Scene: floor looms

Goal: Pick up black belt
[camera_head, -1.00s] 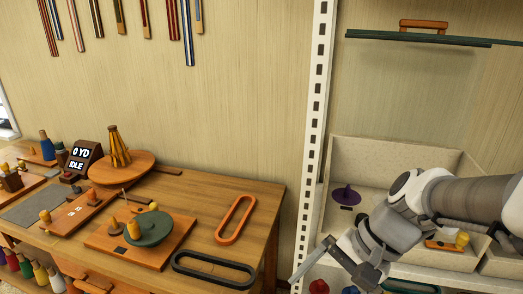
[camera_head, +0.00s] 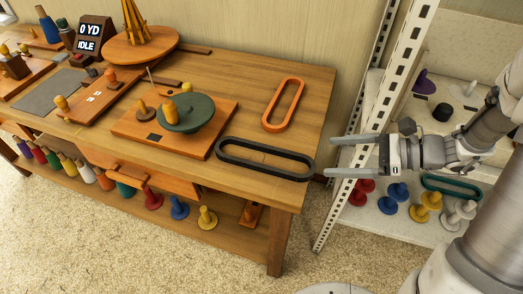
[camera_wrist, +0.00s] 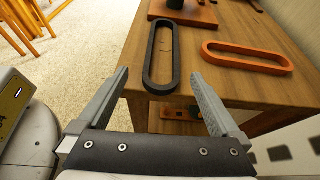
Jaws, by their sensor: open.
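The black belt (camera_head: 266,167), a long closed loop with rounded ends, lies flat near the front right edge of the wooden table (camera_head: 318,100). It also shows in the wrist view (camera_wrist: 147,62), pointing away from me, with its near end at the table's edge. My gripper (camera_head: 328,157) is open and empty, to the right of the belt in the head view. In the wrist view my gripper (camera_wrist: 160,80) has its fingers spread on either side of the belt's near end, apart from it.
An orange belt (camera_head: 284,104) lies behind the black one. A wooden board with a green disc (camera_head: 196,113) sits to its left. A white perforated rack post (camera_head: 378,115) stands right of the table, close to my gripper. Several colored spools (camera_head: 208,218) stand on the lower shelf.

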